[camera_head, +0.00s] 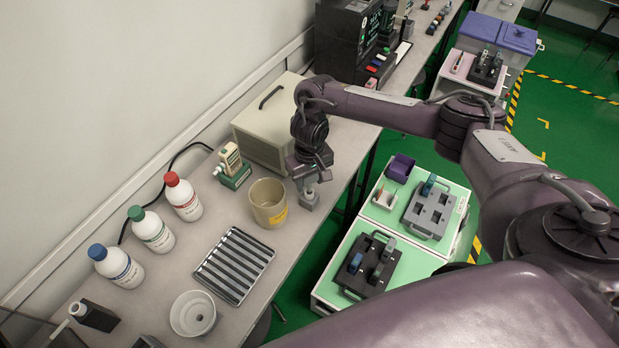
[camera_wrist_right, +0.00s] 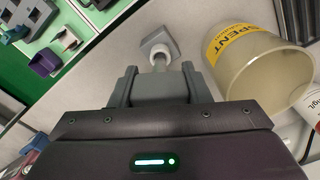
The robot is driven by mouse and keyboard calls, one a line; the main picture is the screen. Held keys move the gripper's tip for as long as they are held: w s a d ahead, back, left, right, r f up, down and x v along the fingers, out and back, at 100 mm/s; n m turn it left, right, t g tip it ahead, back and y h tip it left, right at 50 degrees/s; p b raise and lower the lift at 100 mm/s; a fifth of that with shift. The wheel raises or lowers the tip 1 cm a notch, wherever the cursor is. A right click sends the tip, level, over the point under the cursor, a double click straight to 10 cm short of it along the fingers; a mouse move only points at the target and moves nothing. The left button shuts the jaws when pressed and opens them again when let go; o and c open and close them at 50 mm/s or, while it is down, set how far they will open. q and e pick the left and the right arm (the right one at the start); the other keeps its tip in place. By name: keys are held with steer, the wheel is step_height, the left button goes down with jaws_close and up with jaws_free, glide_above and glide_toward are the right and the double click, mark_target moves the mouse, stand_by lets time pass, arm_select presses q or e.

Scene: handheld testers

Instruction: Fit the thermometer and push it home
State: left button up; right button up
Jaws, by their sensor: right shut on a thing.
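My right gripper (camera_head: 309,176) is over the bench near its front edge, pointing down. In the right wrist view the gripper (camera_wrist_right: 160,82) is shut on a grey block-like piece (camera_wrist_right: 172,87). A pale round collar (camera_wrist_right: 160,55) and a flat grey square end (camera_wrist_right: 162,38) show beyond the fingertips. I cannot tell whether the held piece is the thermometer, or whether the square end belongs to it or stands on the bench. A cream handheld device (camera_head: 230,156) stands upright in a green base (camera_head: 236,177) at the back. My left gripper is not in view.
A beige cup (camera_head: 268,203) with a yellow label stands just left of the gripper; a beige box (camera_head: 262,130) stands behind.

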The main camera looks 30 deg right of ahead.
steer(key=shift+f+b, duration=0.5)
steer(key=shift+f, duration=0.75)
steer(key=o, duration=1.5)
steer(key=shift+r, duration=0.1)
steer(key=shift+r, duration=0.3)
step_height(320, 180, up, 6)
steer(key=shift+p, duration=0.4)
steer(key=shift+r, duration=0.55)
